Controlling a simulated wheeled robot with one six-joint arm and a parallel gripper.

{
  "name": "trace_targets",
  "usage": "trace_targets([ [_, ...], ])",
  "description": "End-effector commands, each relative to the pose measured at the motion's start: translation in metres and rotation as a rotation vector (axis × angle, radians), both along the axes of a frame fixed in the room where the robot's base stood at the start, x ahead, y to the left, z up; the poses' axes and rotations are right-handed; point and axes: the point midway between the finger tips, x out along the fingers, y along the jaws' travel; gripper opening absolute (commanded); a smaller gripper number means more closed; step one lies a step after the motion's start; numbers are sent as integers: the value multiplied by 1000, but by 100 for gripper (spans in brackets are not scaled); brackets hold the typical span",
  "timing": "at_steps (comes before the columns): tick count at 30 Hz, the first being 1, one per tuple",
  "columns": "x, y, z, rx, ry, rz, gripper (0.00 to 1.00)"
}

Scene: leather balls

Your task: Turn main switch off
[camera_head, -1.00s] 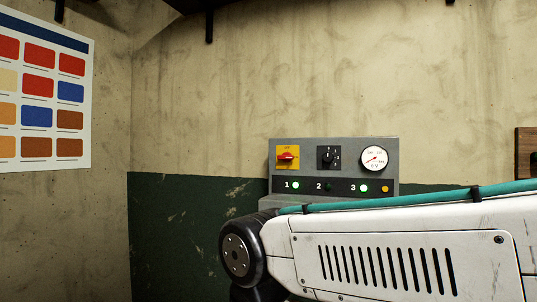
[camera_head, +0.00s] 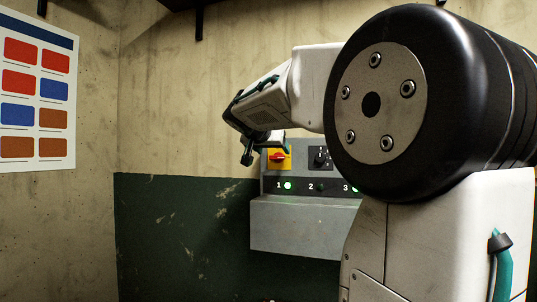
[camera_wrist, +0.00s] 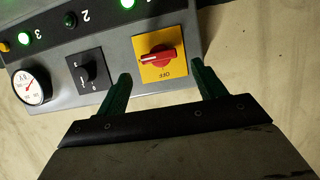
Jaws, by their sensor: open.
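The main switch is a red rotary handle (camera_head: 278,157) on a yellow plate, at the upper left of a grey control panel (camera_head: 300,228). In the wrist view the red handle (camera_wrist: 157,58) lies crosswise on its yellow plate, with "OFF" readable at one edge and the picture turned over. My gripper (camera_head: 259,153) is at the panel's upper left in the head view, by the switch. In the wrist view its two green fingers (camera_wrist: 160,78) are open and empty, on either side of the yellow plate's near edge. The handle is not between the fingertips; contact cannot be told.
A black selector knob (camera_wrist: 88,72) and a round gauge (camera_wrist: 31,86) sit beside the switch. Lamp 1 (camera_head: 288,185) and lamp 3 (camera_head: 355,188) glow green; lamp 2 (camera_head: 321,187) is dark. My arm hides the panel's right side. A colour chart (camera_head: 38,95) hangs at left.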

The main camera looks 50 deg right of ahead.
Motion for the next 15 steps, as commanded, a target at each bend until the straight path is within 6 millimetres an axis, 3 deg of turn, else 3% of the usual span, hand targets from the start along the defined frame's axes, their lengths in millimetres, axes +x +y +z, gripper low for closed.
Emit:
trace_targets([
  [6,9,-23,-11,1,0,0,69],
  [15,12,-28,-13,1,1,1,69],
])
